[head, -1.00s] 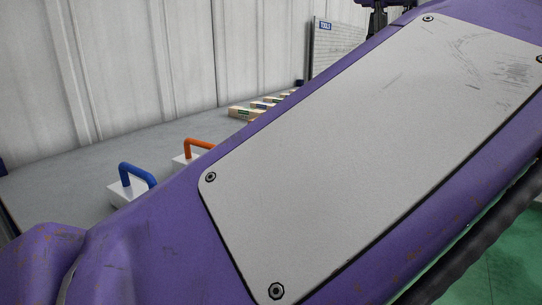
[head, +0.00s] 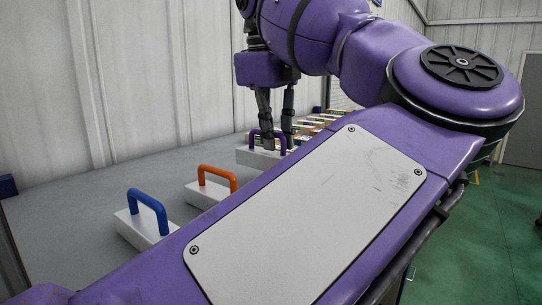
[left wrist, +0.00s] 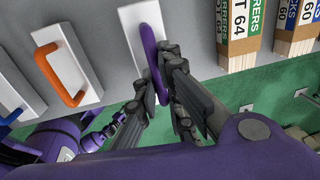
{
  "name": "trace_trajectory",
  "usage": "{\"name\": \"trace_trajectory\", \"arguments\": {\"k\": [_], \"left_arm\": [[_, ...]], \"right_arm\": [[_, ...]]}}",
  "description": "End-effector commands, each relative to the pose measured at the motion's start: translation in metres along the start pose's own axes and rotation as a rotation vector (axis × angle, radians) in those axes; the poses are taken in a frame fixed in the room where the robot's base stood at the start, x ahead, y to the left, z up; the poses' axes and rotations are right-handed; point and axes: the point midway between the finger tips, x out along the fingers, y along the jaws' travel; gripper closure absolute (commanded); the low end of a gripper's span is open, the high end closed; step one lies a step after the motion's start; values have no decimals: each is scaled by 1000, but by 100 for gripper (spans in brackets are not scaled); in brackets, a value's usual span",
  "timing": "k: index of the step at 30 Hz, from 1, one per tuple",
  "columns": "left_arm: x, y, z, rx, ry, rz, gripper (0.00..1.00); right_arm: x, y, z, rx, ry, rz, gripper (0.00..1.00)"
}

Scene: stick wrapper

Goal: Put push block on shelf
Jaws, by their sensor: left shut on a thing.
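Three white push blocks with coloured handles stand in a row on the grey surface (head: 60,235) in the head view: one with a blue handle (head: 148,208), one with an orange handle (head: 217,178) and one with a purple handle (head: 253,138). My left gripper (head: 277,140) reaches down over the purple-handled block. In the left wrist view my left gripper (left wrist: 178,88) is shut on the purple handle (left wrist: 151,45), with its white block (left wrist: 130,18) beneath. I cannot tell whether that block is lifted. No separate shelf is clearly identifiable. My right gripper is not in view.
Labelled bundles of wood (left wrist: 238,35) stand beyond the purple-handled block. The orange-handled block (left wrist: 73,72) is close beside it. A panelled wall (head: 120,80) runs behind the surface. Green floor (head: 480,235) lies to the right. My arm hides much of the head view.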

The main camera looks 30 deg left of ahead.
Motion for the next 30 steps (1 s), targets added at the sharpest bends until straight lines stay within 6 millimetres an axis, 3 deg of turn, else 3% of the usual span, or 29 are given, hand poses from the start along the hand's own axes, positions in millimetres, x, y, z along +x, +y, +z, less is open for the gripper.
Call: {"name": "trace_trajectory", "arguments": {"k": [3, 9, 20, 21, 25, 30], "left_arm": [[10, 5, 9, -3, 0, -1, 100], [38, 7, 7, 2, 0, 1, 100], [38, 8, 7, 2, -1, -3, 100], [39, 8, 7, 1, 0, -1, 90], [39, 8, 7, 2, 0, -2, 73], [39, 8, 7, 2, 0, -1, 73]], "right_arm": [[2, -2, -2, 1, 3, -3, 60], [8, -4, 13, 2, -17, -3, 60], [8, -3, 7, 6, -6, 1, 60], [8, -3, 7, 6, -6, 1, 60], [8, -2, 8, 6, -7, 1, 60], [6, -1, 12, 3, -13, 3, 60]]}}
